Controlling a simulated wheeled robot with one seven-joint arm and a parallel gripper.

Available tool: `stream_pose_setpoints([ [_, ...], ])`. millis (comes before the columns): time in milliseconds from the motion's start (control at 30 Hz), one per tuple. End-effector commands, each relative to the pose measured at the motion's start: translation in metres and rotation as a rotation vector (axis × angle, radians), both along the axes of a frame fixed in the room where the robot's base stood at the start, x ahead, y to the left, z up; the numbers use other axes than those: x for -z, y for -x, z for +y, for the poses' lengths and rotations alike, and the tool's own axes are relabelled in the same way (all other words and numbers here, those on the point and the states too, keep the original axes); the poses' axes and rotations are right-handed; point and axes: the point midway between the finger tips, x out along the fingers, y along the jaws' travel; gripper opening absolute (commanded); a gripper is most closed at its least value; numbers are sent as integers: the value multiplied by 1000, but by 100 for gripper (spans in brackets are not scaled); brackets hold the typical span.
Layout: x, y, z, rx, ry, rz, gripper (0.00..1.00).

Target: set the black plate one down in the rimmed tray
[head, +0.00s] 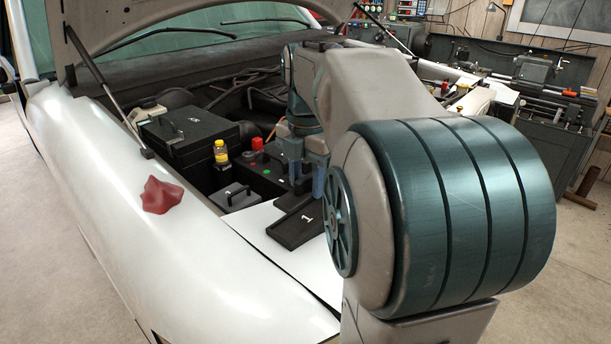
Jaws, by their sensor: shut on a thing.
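The black plate one (308,217), marked with a white 1, is under my gripper (306,188). My gripper points down with its blue fingers shut on the plate; the grip itself is partly hidden by my arm. The black rimmed tray (282,235) lies on a white surface, just below and in front of the plate. The plate overlaps the tray in the head view. I cannot tell whether it touches the tray floor or hangs a little above it. My arm hides the right side of both.
The tray's white surface (253,218) borders the fender (170,255), where a red cloth (160,195) lies. A black box (190,135), a yellow bottle (221,152), a red cap (257,146) and a small handled black plate (233,197) stand in the engine bay. A hood prop (105,80) rises at left.

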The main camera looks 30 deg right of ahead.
Motion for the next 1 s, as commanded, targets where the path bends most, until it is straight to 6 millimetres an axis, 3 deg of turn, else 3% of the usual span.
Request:
stream_pose_setpoints([
  [700,53,0,0,0,0,0,14],
  [1000,57,0,0,0,0,0,14],
])
